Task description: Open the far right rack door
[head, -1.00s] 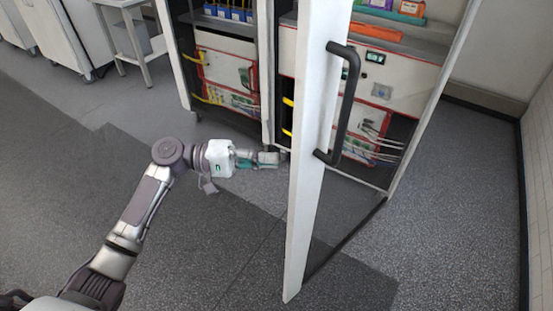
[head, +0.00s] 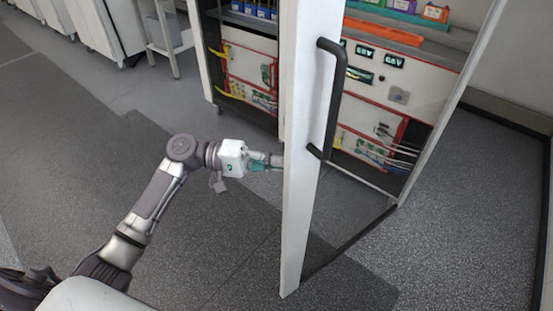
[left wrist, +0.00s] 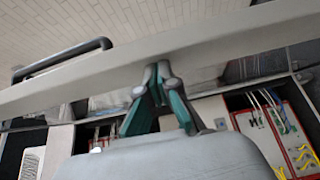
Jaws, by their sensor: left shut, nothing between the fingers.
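The far right rack door (head: 298,220) has a white frame and stands partly open, swung out from the rack on the right of the head view. Its black bar handle (head: 333,100) is on the side facing right. My left gripper (head: 276,161) is at the left side of the door frame, its tips at the frame edge. In the left wrist view its green fingers (left wrist: 156,78) are shut and empty, tips at the pale door bar (left wrist: 225,48). The handle (left wrist: 62,60) shows beyond that bar. My right gripper is not in view.
The rack behind the door holds white panels (head: 425,100), cables and an orange tray (head: 395,30). Another rack bay with yellow handles (head: 245,65) stands to its left. A small cart (head: 168,35) is at the upper left. Grey floor (head: 220,265) is clear around the door.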

